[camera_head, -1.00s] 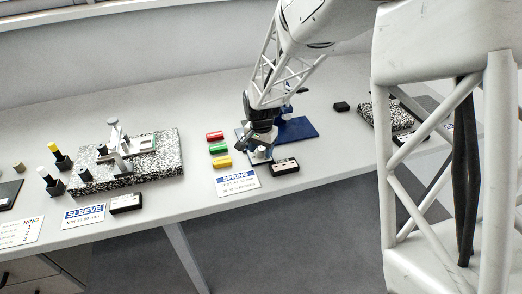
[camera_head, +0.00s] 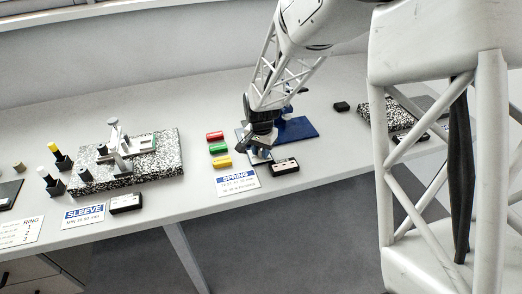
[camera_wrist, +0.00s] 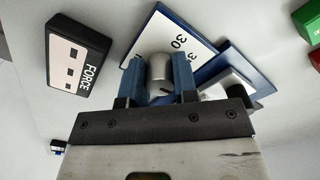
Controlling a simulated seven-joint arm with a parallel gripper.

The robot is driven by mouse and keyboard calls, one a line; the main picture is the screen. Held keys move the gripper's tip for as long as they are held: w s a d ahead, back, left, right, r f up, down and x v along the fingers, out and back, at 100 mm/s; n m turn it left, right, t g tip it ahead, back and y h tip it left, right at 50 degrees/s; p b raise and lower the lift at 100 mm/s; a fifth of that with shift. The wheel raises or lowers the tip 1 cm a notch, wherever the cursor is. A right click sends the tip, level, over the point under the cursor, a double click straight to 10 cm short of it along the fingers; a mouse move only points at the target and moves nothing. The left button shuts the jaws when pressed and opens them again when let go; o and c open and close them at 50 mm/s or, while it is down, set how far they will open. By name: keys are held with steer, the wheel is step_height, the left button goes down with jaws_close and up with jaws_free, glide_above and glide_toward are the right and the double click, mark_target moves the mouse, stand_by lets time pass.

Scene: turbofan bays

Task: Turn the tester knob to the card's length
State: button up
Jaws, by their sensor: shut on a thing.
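In the wrist view my gripper (camera_wrist: 160,77) has its two blue fingers shut on a silver-grey cylindrical knob (camera_wrist: 160,68). The knob stands in front of a white dial plate (camera_wrist: 183,35) with the number 30 and another partly hidden number. The blue tester base (camera_wrist: 250,73) lies beside it. In the head view my gripper (camera_head: 260,154) is at the front left of the blue tester (camera_head: 297,129), and it hides the knob. The SPRING card (camera_head: 238,181) lies at the table's front edge; its small print is hard to read.
A black FORCE display box (camera_wrist: 78,55) stands close to the gripper; it also shows in the head view (camera_head: 284,167). Red (camera_head: 215,136), green (camera_head: 218,149) and yellow (camera_head: 222,162) pieces lie just left of the tester. A speckled block with a fixture (camera_head: 165,173) is further left.

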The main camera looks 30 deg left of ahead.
steer(key=n, duration=0.8)
steer(key=shift+r+n, duration=0.1)
steer(key=shift+n, duration=0.2)
stand_by(0.4)
steer(key=o, duration=0.9)
steer(key=shift+r, duration=3.85)
